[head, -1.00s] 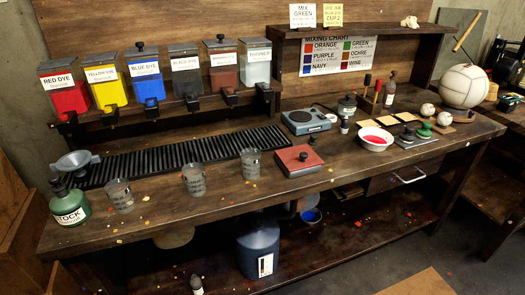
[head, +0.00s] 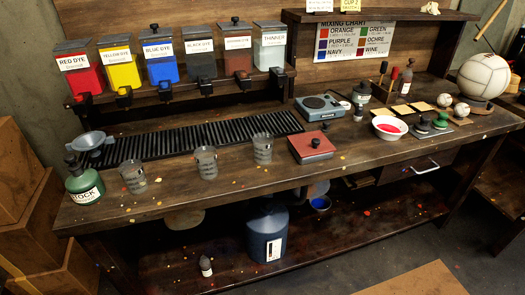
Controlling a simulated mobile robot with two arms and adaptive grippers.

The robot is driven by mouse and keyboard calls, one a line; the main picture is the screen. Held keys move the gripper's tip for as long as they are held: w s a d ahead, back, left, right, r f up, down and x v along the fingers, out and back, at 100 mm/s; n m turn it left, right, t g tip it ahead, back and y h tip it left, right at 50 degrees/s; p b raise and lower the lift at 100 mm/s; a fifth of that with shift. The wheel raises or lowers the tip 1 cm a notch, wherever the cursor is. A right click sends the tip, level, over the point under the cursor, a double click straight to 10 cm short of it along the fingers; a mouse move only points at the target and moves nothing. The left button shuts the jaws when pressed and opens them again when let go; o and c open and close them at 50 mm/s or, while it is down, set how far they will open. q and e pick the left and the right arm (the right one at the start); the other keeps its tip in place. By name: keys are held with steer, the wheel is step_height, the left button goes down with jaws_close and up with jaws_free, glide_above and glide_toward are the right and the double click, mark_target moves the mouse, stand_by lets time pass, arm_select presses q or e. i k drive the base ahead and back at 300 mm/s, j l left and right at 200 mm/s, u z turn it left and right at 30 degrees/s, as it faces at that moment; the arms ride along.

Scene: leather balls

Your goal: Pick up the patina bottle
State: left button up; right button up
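No bottle label reads as patina at this size, so I cannot tell which bottle is the patina one. A small dark bottle with a pale label (head: 206,267) stands on the lower shelf, near its front edge. A grey-brown bottle with a dark cap (head: 405,83) stands at the back right of the bench top. A green stock bottle (head: 86,185) stands at the bench's left end. Neither of my grippers is in view.
Several cups, including one in the middle (head: 206,162), line the bench front. A red-topped box (head: 311,147), a white bowl of red dye (head: 389,129) and a large ball (head: 483,76) stand farther right. A blue container (head: 266,232) is on the lower shelf. Boxes (head: 35,225) crowd the left.

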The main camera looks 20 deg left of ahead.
mark_target(205, 264)
steer(key=k+u, duration=0.1)
steer(key=u, duration=1.05)
